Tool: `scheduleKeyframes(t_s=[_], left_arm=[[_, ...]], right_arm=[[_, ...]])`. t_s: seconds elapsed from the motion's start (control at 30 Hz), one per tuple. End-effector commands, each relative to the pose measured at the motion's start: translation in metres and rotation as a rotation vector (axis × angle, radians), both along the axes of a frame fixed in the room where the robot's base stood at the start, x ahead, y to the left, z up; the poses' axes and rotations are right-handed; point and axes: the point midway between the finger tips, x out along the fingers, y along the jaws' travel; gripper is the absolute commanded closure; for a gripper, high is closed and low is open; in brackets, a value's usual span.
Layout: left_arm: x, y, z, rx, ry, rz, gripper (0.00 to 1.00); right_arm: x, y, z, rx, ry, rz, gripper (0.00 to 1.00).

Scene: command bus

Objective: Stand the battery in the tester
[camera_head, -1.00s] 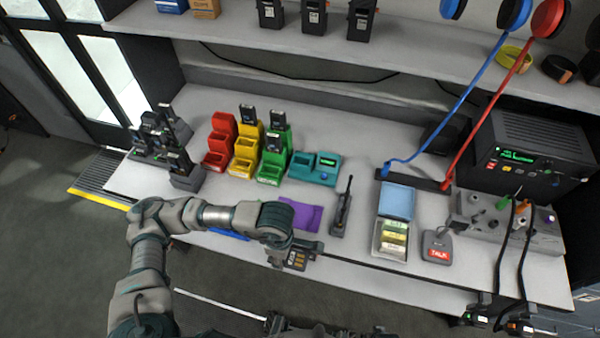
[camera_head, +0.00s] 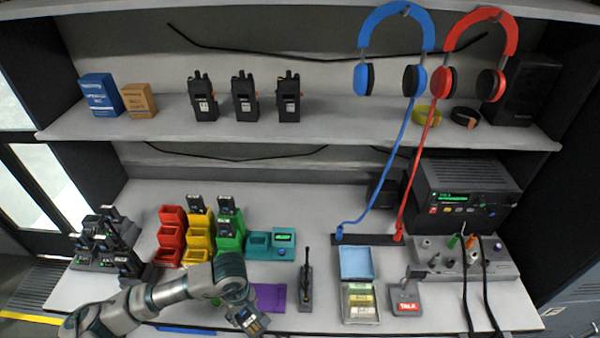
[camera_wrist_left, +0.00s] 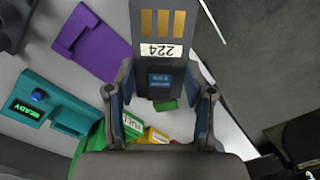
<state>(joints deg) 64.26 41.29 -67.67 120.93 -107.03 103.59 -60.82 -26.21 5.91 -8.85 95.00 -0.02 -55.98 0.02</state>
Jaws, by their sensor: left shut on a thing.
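My left gripper (camera_wrist_left: 162,105) is shut on a dark battery (camera_wrist_left: 160,40) with gold contacts and a white label reading 224. My right gripper is not in view.
Red (camera_head: 170,237), yellow (camera_head: 198,240) and green bins (camera_head: 231,238) stand left of the tester, some holding batteries. A lidded case (camera_head: 358,300) and a talk button (camera_head: 405,303) sit further right.

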Motion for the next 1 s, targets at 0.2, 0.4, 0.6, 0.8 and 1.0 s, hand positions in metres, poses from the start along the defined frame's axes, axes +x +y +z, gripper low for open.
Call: scheduleKeyframes(t_s=[0.2, 0.4, 0.6, 0.8, 1.0], left_arm=[[0.042, 0.024, 0.016, -0.007, 0.001, -0.409, 0.86], [0.066, 0.04, 0.025, -0.013, -0.001, -0.679, 0.86], [0.074, 0.047, 0.027, -0.017, -0.001, -0.788, 0.86], [0.072, 0.045, 0.025, -0.016, 0.0, -0.773, 0.86], [0.049, 0.028, 0.015, -0.01, 0.004, -0.546, 0.86]], right_arm=[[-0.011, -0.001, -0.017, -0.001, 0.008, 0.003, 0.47], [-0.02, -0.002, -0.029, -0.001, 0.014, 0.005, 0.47], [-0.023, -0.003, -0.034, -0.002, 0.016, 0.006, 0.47], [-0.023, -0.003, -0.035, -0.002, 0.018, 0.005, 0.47], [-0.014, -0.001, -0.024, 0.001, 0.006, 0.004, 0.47]])
